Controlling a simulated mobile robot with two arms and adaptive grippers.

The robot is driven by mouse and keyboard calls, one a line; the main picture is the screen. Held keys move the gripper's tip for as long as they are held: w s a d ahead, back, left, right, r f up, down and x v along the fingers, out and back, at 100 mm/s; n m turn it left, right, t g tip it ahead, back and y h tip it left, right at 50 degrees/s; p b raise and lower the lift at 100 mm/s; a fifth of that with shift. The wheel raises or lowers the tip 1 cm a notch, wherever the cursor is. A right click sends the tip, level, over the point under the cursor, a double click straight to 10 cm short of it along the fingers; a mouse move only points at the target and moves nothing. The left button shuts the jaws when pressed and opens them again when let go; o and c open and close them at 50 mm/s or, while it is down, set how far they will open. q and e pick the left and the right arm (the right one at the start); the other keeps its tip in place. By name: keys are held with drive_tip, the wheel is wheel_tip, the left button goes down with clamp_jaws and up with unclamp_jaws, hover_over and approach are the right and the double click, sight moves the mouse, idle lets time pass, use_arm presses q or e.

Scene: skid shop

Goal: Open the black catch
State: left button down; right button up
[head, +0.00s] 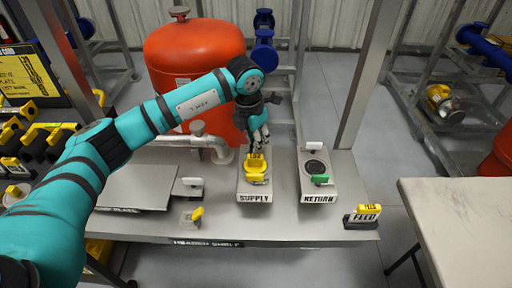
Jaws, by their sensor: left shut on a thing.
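My left arm reaches in from the left, and its gripper (258,143) points down over the block labelled SUPPLY (254,198). The gripper is shut on the yellow piece (256,168) on top of this block. The fingertips partly hide the top of the yellow piece. I cannot clearly make out a black catch; any small dark part at the SUPPLY block is too small or hidden by the gripper. My right gripper is not in view.
To the right stands the block labelled RETURN (318,197), with a green piece (320,179). A black FEED block (361,221) sits at the shelf's right end. A red tank (190,60) is behind, a metal post (366,75) right, a table (465,220) at front right.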

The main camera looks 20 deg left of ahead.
use_arm(q)
drive_tip(key=shift+m, duration=0.7)
drive_tip(key=shift+f+m+h+b, duration=0.15)
drive_tip(key=shift+m+h+b, duration=0.15)
drive_tip(key=shift+m+b, duration=0.65)
drive_tip(key=shift+m+g, duration=0.3)
drive_tip(key=shift+m, duration=0.45)
